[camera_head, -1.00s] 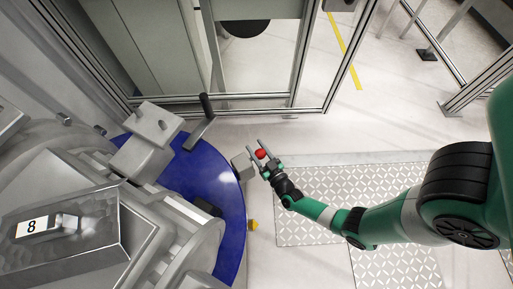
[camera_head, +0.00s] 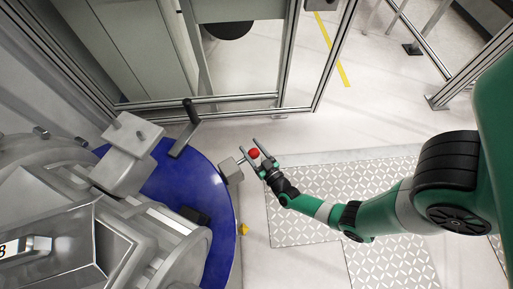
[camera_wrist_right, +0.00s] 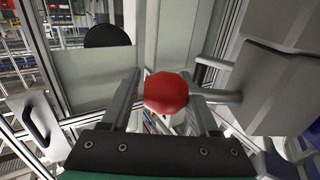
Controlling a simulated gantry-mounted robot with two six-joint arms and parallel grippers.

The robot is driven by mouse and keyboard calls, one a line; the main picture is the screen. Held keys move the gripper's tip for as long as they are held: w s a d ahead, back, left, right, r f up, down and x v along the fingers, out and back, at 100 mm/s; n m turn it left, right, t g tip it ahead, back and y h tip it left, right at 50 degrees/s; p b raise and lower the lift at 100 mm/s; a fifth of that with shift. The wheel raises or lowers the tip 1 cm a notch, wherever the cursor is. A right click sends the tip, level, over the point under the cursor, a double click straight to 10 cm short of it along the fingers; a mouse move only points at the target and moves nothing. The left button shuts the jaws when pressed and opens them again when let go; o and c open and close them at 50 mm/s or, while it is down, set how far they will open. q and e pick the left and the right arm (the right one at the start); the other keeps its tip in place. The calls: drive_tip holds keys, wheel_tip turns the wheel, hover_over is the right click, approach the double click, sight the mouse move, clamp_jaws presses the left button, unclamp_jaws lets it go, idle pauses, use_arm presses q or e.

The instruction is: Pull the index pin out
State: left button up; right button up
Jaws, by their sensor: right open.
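The index pin has a red knob (camera_head: 254,154) at its outer end and a metal shaft running into a grey block (camera_head: 231,171) at the rim of the blue disc (camera_head: 205,178). In the right wrist view the red knob (camera_wrist_right: 166,92) is large and central, with the shaft (camera_wrist_right: 222,97) leading right into the grey block (camera_wrist_right: 272,85). My right gripper (camera_head: 254,155) is open, with its fingers on either side of the knob. In the right wrist view the gripper (camera_wrist_right: 164,100) shows a gap between its fingers, and the right finger is partly hidden. The left gripper is out of view.
A small yellow part (camera_head: 245,229) sits at the disc's edge. An aluminium frame (camera_head: 300,105) stands behind. Tread plates (camera_head: 310,195) cover the floor below my arm.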

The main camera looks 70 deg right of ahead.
drive_tip(key=p+v, duration=0.3)
drive_tip(key=v, duration=0.8)
drive_tip(key=shift+s+a, duration=0.15)
drive_tip(key=shift+a, duration=0.05)
